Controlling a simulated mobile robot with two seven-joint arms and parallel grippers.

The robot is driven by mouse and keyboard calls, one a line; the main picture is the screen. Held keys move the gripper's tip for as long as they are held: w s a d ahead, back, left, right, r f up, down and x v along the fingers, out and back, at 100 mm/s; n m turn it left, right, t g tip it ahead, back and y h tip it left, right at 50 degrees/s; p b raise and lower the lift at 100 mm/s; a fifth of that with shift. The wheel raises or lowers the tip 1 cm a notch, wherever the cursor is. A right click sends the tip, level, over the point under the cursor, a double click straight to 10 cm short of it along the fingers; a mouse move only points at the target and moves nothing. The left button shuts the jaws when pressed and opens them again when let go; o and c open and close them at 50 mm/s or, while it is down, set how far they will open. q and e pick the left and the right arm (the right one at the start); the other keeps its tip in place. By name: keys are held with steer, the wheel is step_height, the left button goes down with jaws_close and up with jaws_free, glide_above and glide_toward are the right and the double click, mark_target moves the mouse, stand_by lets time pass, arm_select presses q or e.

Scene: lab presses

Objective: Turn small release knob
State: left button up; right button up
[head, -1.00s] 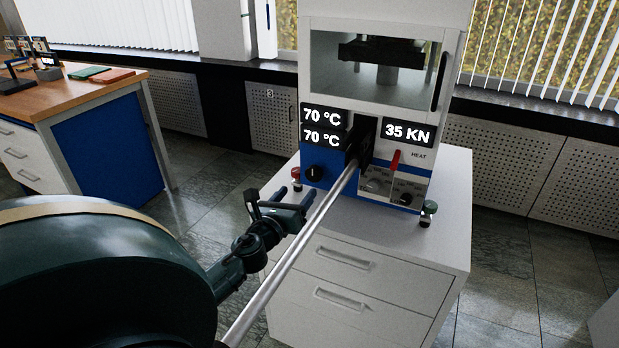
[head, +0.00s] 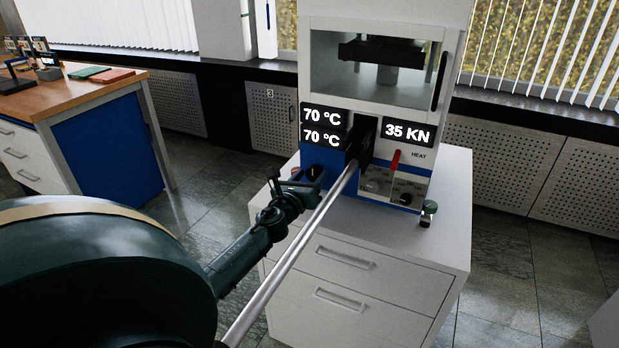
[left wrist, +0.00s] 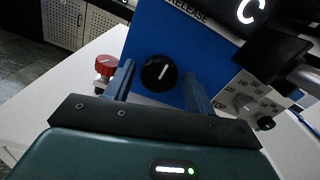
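A small round black knob with a white pointer line (left wrist: 158,73) sits on the press's blue front panel (left wrist: 150,38), under a "RELEASE" label. In the head view the knob (head: 314,173) is partly behind my gripper. My left gripper (head: 302,181) is open in front of the panel. In the left wrist view its two fingers (left wrist: 159,78) stand on either side of the knob, with visible gaps, so they seem apart from it. The pointer line is tilted slightly right of upright. My right gripper is not in view.
A red knob (left wrist: 107,66) stands left of the panel, close to the left finger. A long metal lever (head: 292,255) slopes down from the press, right of my gripper. A green-topped knob (head: 429,208) stands right on the white cabinet (head: 455,225).

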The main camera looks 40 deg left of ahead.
arm_select(q)
steer(key=c, duration=0.8)
steer(key=shift+o, duration=0.2)
